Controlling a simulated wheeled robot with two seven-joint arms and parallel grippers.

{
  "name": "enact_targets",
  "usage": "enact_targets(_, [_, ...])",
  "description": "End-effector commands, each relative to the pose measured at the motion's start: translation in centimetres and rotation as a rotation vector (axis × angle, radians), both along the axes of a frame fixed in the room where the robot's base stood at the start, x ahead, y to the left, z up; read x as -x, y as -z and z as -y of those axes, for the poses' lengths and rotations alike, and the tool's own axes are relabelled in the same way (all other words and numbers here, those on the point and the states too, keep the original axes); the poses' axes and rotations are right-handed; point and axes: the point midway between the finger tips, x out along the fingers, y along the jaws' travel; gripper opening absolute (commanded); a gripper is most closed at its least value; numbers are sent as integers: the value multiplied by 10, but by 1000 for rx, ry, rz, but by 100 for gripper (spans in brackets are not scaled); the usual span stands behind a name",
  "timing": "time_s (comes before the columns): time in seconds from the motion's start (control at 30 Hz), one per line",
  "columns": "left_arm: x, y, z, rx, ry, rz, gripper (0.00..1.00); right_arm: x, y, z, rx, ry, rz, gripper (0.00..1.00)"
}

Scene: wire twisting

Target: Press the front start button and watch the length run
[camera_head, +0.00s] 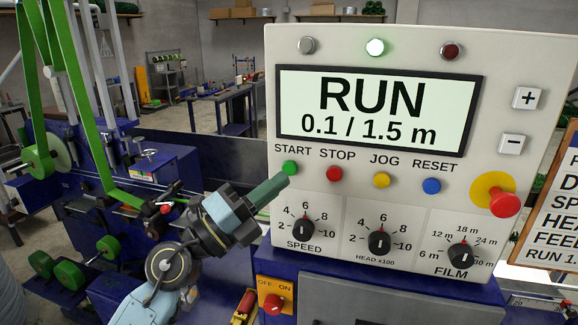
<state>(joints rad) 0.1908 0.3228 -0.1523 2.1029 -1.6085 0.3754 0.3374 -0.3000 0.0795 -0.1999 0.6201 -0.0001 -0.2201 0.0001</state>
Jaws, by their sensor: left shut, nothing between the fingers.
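The control panel (375,178) faces me, with its screen (376,110) reading "RUN 0.1 / 1.5 m". The green start button (290,168) is at the left of the button row. The middle lamp (376,47) above the screen glows green-white. My left gripper (284,183) is shut and empty, with its dark green tips just below and touching or very near the start button; I cannot tell contact for sure. My right gripper is out of view.
Stop (334,174), jog (382,180) and reset (431,186) buttons sit right of start. A red emergency knob (505,204) sticks out at the right. Speed (303,229), head (379,243) and film (461,254) dials lie below. The blue machine with green rollers (70,274) stands left.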

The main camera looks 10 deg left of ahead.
Motion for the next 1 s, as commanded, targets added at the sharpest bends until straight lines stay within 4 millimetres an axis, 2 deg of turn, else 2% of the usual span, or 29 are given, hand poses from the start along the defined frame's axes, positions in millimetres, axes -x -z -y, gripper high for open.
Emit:
enact_targets(0.2, [23,-1,-1,0,1,-2,0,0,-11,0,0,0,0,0])
enact_targets(0.4, [36,-1,-1,0,0,-1,0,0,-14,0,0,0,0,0])
enact_targets(1.0, [37,-1,-1,1,0,-1,0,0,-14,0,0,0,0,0])
